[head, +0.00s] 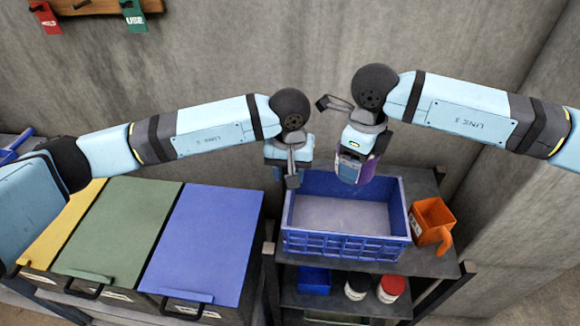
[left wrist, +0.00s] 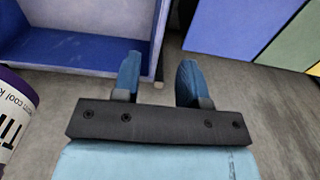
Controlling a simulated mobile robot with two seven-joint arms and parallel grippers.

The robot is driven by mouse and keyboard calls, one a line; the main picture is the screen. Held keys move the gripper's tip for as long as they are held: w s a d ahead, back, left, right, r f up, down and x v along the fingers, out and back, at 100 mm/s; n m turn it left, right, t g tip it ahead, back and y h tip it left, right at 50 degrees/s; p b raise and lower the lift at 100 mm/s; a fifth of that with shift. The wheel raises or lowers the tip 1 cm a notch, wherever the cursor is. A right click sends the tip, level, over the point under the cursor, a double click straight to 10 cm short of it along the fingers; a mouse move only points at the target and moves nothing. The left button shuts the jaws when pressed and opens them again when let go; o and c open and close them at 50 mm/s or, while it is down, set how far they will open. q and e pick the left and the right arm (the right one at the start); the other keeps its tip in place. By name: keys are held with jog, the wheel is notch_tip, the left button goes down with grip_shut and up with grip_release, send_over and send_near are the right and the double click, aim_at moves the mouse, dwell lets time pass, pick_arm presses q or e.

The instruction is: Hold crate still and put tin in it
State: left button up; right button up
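The blue crate (head: 350,246) stands upright on a dark shelf unit and looks empty. My left gripper (head: 292,182) is at the crate's left rim, pointing down. In the left wrist view its two fingers (left wrist: 158,82) are apart, with the crate's wall edge (left wrist: 160,42) showing between them; I cannot tell whether they touch it. My right gripper (head: 358,150) holds the tin (head: 367,171), which has a purple and white label, above the crate's back part. The tin also shows at the left wrist view's left edge (left wrist: 12,110).
An orange scoop-like container (head: 432,220) stands right of the crate on the top shelf (head: 437,263). Lidded bins in yellow, green and blue (head: 205,235) stand to the left. A red-topped jar (head: 391,288) and other items sit on the lower shelf. A concrete wall is behind.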

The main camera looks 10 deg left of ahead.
aim_at(289, 194)
pick_arm(q)
notch_tip(289, 194, down, 10)
jog(key=shift+f, duration=0.25)
dwell(0.3)
grip_shut()
